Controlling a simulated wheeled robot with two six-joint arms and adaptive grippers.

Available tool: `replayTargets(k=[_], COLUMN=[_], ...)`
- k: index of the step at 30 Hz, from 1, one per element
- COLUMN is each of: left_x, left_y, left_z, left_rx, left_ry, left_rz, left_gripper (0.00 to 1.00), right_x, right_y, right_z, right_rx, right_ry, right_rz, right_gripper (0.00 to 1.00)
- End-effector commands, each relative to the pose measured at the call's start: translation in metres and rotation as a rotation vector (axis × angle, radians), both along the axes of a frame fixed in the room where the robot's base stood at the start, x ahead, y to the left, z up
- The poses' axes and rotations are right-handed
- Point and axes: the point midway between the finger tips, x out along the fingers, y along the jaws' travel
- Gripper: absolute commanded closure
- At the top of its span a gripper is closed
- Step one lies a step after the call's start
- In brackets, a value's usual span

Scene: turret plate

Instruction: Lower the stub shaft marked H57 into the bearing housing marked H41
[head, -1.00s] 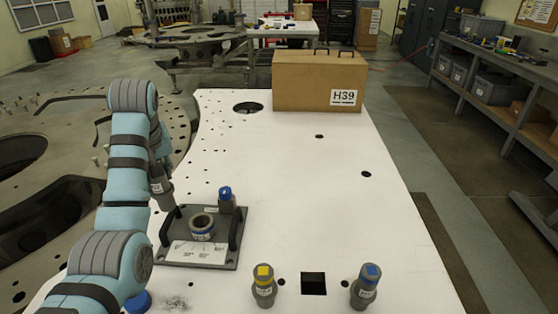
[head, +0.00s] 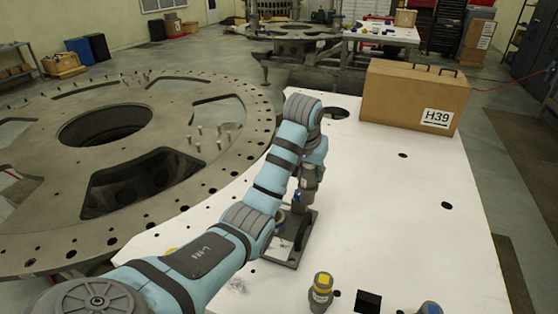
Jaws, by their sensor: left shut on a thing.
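My left gripper (head: 302,202) points down over the back of a dark fixture plate (head: 291,256). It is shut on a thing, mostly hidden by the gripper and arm. A small blue patch at the fingers looks like the cap of the blue-topped part (head: 297,196) at the plate's back corner. I cannot read its marking or tell whether it has left the plate. The ring-shaped housing on the plate is largely hidden behind my left arm, and its marking is not readable. My right gripper is not in view.
A yellow-capped part (head: 321,291) and a blue-capped part (head: 429,308) stand at the front, with a square hole (head: 368,301) between them. A brown case marked H39 (head: 415,97) stands at the back. The white tabletop (head: 390,200) is clear right of the plate.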

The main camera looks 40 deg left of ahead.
Motion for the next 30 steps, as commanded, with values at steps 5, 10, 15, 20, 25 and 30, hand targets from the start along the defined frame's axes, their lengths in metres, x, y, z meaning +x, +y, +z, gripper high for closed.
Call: replayTargets(k=[5,10,15,20,25,30], left_x=[-0.041,-0.058,-0.059,-0.059,-0.059,-0.058], left_y=[0.054,0.066,0.067,0.067,0.066,0.066], left_z=[0.012,0.014,0.006,-0.004,-0.016,-0.028], left_rx=[0.016,0.012,0.009,0.009,0.008,0.007], left_ry=[0.001,-0.002,-0.001,0.000,-0.001,-0.001], left_rz=[-0.170,-0.258,-0.263,-0.260,-0.260,-0.260], left_gripper=[1.00,1.00,1.00,1.00,1.00,1.00], right_x=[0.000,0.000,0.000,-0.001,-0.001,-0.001], right_y=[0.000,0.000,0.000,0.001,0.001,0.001], right_z=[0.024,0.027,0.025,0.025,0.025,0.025], right_rx=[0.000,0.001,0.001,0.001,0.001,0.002], right_ry=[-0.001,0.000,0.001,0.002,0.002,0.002], right_rz=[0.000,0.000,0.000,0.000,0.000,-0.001], right_gripper=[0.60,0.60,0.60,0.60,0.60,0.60])
